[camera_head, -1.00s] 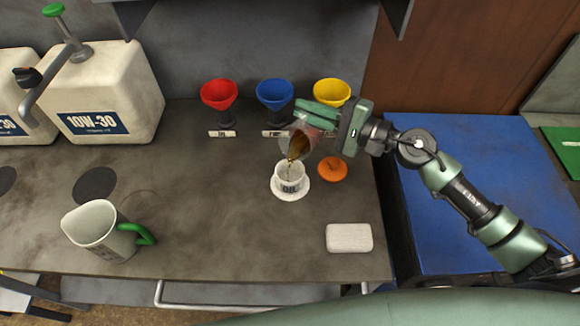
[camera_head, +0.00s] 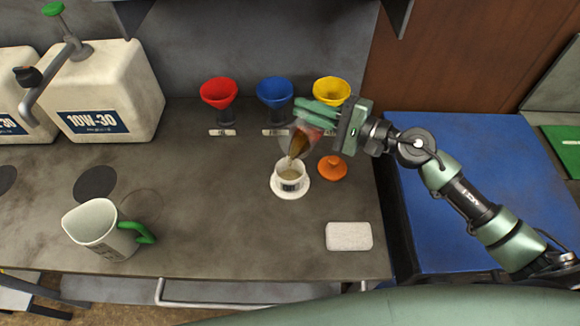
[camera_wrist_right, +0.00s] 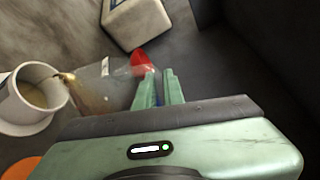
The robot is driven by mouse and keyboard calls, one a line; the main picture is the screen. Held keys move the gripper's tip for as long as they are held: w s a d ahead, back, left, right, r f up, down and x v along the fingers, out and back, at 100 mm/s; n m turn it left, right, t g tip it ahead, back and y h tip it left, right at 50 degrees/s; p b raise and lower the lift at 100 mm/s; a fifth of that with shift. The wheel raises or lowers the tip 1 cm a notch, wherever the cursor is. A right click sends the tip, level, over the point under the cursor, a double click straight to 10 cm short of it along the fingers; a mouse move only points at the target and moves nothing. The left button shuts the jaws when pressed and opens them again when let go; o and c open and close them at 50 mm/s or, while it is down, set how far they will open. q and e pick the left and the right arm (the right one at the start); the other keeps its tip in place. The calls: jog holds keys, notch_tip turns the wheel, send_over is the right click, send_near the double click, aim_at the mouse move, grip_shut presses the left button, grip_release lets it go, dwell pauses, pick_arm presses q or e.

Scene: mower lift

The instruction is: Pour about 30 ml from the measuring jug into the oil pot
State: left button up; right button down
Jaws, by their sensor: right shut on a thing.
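My right gripper (camera_head: 316,115) is shut on the clear measuring jug (camera_head: 299,142), which holds brown oil. The jug is tilted, its lip just above the white oil pot (camera_head: 289,177). The pot stands upright on a white saucer (camera_head: 296,194). In the right wrist view the fingers (camera_wrist_right: 158,88) grip the jug (camera_wrist_right: 100,88), and brown oil reaches its lip over the pot (camera_wrist_right: 18,98). Pale tan liquid shows inside the pot. The jug's scale is not readable. My left gripper is not in view.
An orange lid (camera_head: 332,168) lies right of the pot. Red (camera_head: 219,93), blue (camera_head: 275,93) and yellow (camera_head: 331,91) funnels stand behind. A white pad (camera_head: 348,236) lies in front right. A larger jug with green handle (camera_head: 100,228) stands left; a 10W-30 canister (camera_head: 105,90) stands behind it.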

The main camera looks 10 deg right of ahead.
jog(key=shift+s+a, duration=0.15)
dwell(0.8)
jog(key=shift+w+d+r, duration=0.2)
jog(key=shift+w+r, duration=0.05)
jog(key=f+m+b, duration=0.1)
jog(key=b, duration=0.1)
jog(key=w+d+f+m+b, duration=0.1)
jog(key=b, duration=0.1)
jog(key=w+f+m+b, duration=0.1)
jog(key=f+b, duration=0.1)
jog(key=shift+d+y, duration=0.3)
jog(key=shift+d, duration=0.1)
jog(key=shift+w+d+r+m, duration=0.25)
jog(key=shift+r+m, duration=0.2)
jog(key=shift+m, duration=0.25)
jog(key=shift+r, duration=0.15)
